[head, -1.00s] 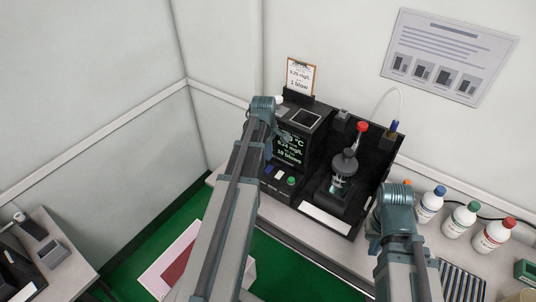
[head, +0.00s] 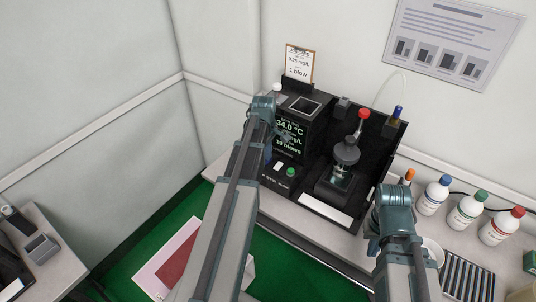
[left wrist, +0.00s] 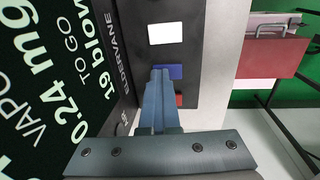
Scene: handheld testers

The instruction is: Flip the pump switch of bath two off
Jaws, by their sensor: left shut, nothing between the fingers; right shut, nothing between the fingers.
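A black tester unit (head: 318,150) stands on the bench in the head view, with a lit screen (head: 290,135) reading 34.0 °C and 19 blows. My left gripper (head: 284,138) is shut and empty in front of its screen side. In the left wrist view its fingertips (left wrist: 158,74) overlap the lower part of a blue switch (left wrist: 168,71); I cannot tell whether they touch. A red switch (left wrist: 179,100) is partly hidden beside the fingers. No label for bath two is readable. My right gripper (head: 392,195) is shut, its fingertips mostly hidden, right of the unit.
A jar with a grey lid (head: 347,151) and red knob sits in the unit's right bay. Bottles with blue, green and red caps (head: 467,212) stand at right. A rack (head: 468,278) lies in front of them. A side table (head: 62,250) is at left.

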